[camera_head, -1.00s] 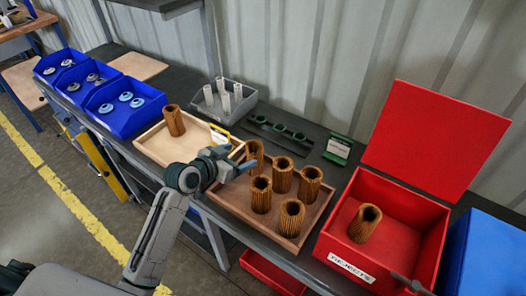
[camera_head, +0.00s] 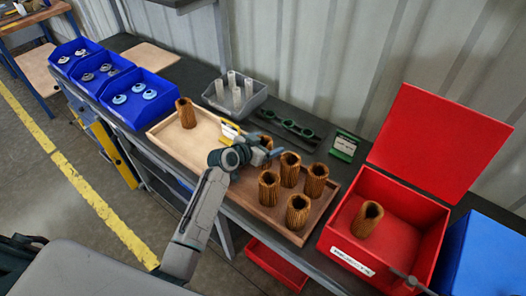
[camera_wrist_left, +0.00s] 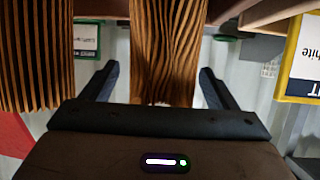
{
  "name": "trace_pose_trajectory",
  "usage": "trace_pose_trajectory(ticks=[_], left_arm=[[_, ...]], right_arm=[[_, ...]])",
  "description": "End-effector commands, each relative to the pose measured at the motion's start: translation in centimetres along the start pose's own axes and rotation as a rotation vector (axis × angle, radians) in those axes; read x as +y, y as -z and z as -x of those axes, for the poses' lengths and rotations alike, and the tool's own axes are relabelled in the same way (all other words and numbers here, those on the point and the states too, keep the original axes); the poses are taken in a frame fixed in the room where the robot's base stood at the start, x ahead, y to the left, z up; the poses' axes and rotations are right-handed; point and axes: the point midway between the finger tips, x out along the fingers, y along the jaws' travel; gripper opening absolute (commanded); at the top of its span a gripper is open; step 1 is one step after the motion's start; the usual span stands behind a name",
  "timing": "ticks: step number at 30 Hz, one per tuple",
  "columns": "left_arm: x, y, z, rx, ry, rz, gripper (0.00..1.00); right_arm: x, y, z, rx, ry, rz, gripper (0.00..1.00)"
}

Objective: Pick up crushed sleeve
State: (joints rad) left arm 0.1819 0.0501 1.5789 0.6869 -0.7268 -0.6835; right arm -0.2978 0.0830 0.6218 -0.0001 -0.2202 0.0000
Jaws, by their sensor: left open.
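Several brown pleated sleeves stand in the wooden tray (camera_head: 247,207). My left gripper (camera_head: 272,153) is at the tray's back left corner, in front of a sleeve (camera_head: 267,142) that it partly hides. In the left wrist view the left gripper (camera_wrist_left: 157,78) is open, its fingers on either side of a pleated sleeve (camera_wrist_left: 168,45) that narrows toward the palm. A second sleeve (camera_wrist_left: 38,55) stands close beside the left finger in that picture. I cannot tell whether the fingers touch the middle sleeve. My right gripper is not in view.
A lighter tray (camera_head: 165,136) holds one sleeve (camera_head: 186,113). A red rejects box (camera_head: 340,240) with a raised lid holds another sleeve (camera_head: 367,219). A grey bin (camera_head: 260,97) of white tubes, a yellow-edged card (camera_head: 230,130) and blue bins (camera_head: 140,118) line the bench.

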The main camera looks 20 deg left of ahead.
Motion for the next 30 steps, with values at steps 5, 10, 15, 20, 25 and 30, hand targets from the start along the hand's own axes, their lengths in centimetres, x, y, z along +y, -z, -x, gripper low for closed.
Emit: trace_pose_trajectory(ticks=[5,10,15,20,25,30], left_arm=[[0.0,0.0,0.0,0.0,0.0,-0.001,0.81],[0.0,0.0,0.0,0.001,0.0,-0.001,0.5],[0.0,0.0,0.0,0.001,0.0,-0.001,0.33],[0.0,0.1,0.0,0.001,0.0,-0.001,0.33],[-0.1,1.6,0.6,0.005,0.001,-0.004,0.33],[-0.1,4.7,1.9,0.006,0.002,-0.005,0.33]], right_arm=[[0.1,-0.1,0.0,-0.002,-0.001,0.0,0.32],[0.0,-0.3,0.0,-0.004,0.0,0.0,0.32],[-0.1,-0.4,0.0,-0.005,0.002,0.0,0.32],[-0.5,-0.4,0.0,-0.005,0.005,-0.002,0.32],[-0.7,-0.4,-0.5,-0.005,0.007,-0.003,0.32],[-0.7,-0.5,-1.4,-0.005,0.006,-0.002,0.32]])
